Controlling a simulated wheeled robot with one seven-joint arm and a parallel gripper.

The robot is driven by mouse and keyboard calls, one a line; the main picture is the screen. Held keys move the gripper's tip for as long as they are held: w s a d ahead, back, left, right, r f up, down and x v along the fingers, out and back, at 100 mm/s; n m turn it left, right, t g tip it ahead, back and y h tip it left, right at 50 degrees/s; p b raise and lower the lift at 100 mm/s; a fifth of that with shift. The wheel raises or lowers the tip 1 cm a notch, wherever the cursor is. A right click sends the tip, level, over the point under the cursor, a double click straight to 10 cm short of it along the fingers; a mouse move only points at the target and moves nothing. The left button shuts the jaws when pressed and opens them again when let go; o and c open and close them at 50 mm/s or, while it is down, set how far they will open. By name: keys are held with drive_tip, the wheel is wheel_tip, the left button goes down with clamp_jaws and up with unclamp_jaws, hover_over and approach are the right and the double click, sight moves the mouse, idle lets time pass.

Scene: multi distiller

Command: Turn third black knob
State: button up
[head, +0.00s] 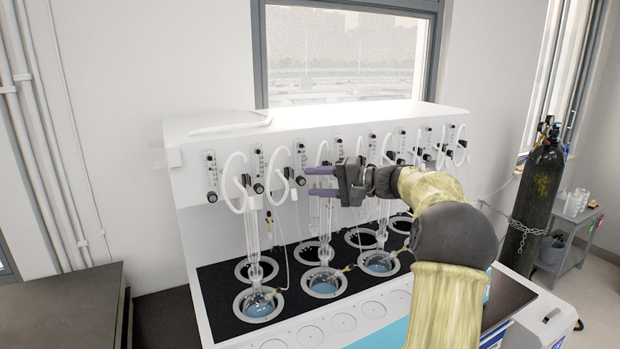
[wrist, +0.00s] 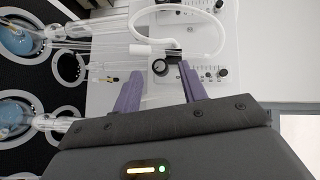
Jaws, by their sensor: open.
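A row of black knobs runs along the front of the white distiller (head: 320,125) in the head view. The first knob (head: 211,196) and second knob (head: 258,188) are left of my gripper. The third black knob (head: 300,181) is at the tips of my gripper (head: 308,181), whose purple fingers point left at it. In the wrist view a black knob (wrist: 159,67) shows between and just beyond the two open fingertips (wrist: 161,75). I cannot tell whether the fingers touch it. Another black knob (wrist: 222,71) is to its right.
White looped tubes (wrist: 205,35) hang close to the knobs. Glass columns with blue-filled flasks (head: 258,303) stand below the panel on a black surface. A dark gas cylinder (head: 540,195) and a grey cart (head: 570,245) stand at the right.

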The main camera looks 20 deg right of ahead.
sight(301, 181)
drive_tip(key=shift+x, duration=1.1)
drive_tip(key=shift+c, duration=0.4)
clamp_jaws()
drive_tip(key=shift+f+n+b, duration=0.1)
drive_tip(key=shift+n+b, duration=0.2)
drive_tip(key=shift+b, duration=0.25)
drive_tip(key=shift+g+h+b, duration=0.3)
drive_tip(key=shift+h, duration=0.2)
drive_tip(key=shift+o, duration=0.4)
unclamp_jaws()
